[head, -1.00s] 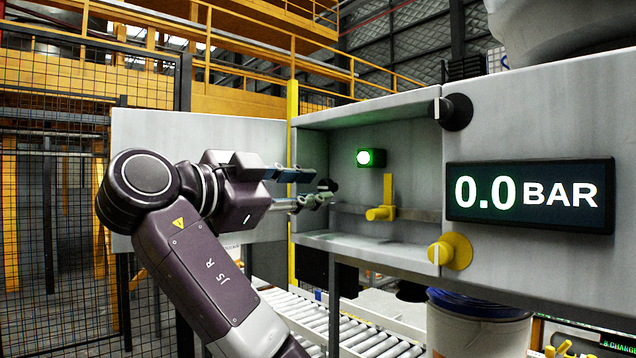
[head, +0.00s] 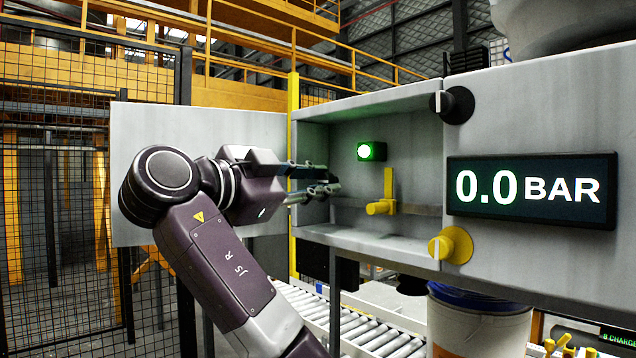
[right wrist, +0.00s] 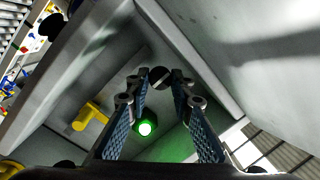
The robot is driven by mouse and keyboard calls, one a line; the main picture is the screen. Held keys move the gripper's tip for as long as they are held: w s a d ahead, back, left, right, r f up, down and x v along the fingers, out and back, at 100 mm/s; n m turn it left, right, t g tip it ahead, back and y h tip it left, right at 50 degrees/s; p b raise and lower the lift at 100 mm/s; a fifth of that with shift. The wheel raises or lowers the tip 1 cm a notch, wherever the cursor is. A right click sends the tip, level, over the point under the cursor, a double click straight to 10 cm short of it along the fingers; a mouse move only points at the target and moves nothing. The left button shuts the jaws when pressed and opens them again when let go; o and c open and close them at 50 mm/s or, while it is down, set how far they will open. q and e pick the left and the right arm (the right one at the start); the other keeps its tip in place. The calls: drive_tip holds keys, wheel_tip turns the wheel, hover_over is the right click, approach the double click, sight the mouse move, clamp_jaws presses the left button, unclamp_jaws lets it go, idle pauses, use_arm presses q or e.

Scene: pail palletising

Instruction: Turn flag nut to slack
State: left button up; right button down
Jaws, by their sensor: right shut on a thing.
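A small dark round nut with a pale stripe (right wrist: 160,77) sits inside the open grey cabinet, between my right fingertips in the right wrist view. I take it as the flag nut. My right gripper (head: 334,179) reaches into the cabinet from the left in the head view and is shut on this nut. Its two blue-padded fingers also show in the right wrist view (right wrist: 160,84), one on each side of the nut. In the head view the fingers largely hide the nut. My left gripper is not in view.
The grey cabinet (head: 400,252) holds a lit green lamp (head: 372,151) and a yellow lever (head: 383,207). To the right are a black knob (head: 457,105), a yellow knob (head: 455,246) and a display (head: 530,192) reading 0.0 BAR. A roller conveyor (head: 375,335) runs below.

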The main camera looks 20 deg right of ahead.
drive_tip(key=shift+f+m+b, duration=0.2)
drive_tip(key=shift+m+b, duration=0.25)
drive_tip(key=shift+m, duration=0.95)
drive_tip(key=shift+r+m+h+b, duration=0.1)
drive_tip(key=shift+m+h+b, duration=0.35)
drive_tip(key=shift+m, duration=1.55)
drive_tip(key=c, duration=2)
unclamp_jaws()
drive_tip(key=shift+a, duration=0.1)
